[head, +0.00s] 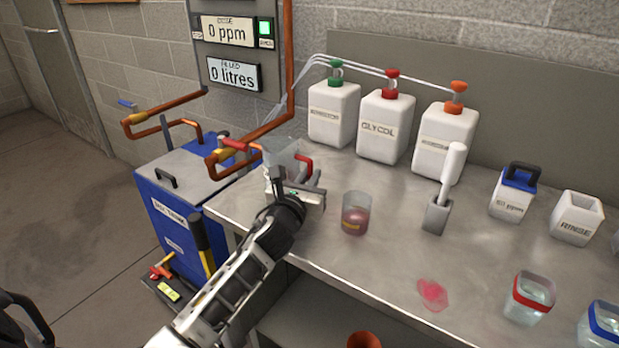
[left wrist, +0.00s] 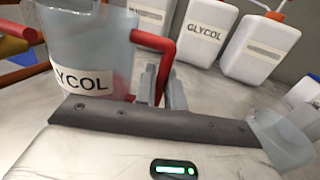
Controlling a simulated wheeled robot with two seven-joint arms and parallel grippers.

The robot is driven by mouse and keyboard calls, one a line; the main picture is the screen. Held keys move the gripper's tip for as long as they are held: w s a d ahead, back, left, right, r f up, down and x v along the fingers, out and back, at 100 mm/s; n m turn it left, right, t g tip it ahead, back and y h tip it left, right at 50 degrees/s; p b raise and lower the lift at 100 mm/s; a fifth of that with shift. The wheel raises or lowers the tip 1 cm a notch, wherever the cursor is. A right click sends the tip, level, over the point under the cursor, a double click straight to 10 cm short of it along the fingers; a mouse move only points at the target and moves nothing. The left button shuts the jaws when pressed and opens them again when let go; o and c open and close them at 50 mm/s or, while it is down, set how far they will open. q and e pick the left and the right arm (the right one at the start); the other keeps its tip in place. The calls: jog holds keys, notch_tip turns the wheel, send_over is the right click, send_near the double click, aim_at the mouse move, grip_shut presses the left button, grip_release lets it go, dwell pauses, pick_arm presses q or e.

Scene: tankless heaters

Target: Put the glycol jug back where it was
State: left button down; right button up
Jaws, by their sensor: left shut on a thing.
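The glycol jug (head: 279,152) is clear with a red handle, at the back left of the bench by the copper tap. In the left wrist view the jug (left wrist: 85,38) fills the upper left, with part of its GLYCOL label and a reddish tint low inside. My left gripper (head: 305,181) is shut on the red handle (left wrist: 166,58). I cannot tell whether the jug's base touches the bench. My right gripper is not in view.
A white GLYCOL container (head: 385,127) with a red cap stands between two similar ones. A beaker of dark pink liquid (head: 355,214) is right of my gripper. A pink spill (head: 432,294) lies near the front of the bench (head: 350,262). A blue tank (head: 180,235) is at left.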

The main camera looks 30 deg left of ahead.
pick_arm(q)
jog(key=c, duration=1.5)
grip_release()
jog(key=shift+f, duration=0.1)
jog(key=shift+s+r, duration=0.1)
jog(key=shift+r, duration=0.1)
jog(key=s, duration=0.4)
jog(key=s+d, duration=0.1)
jog(key=s, duration=0.2)
jog(key=s+d, duration=0.1)
jog(key=s, duration=0.3)
jog(key=shift+s, duration=0.35)
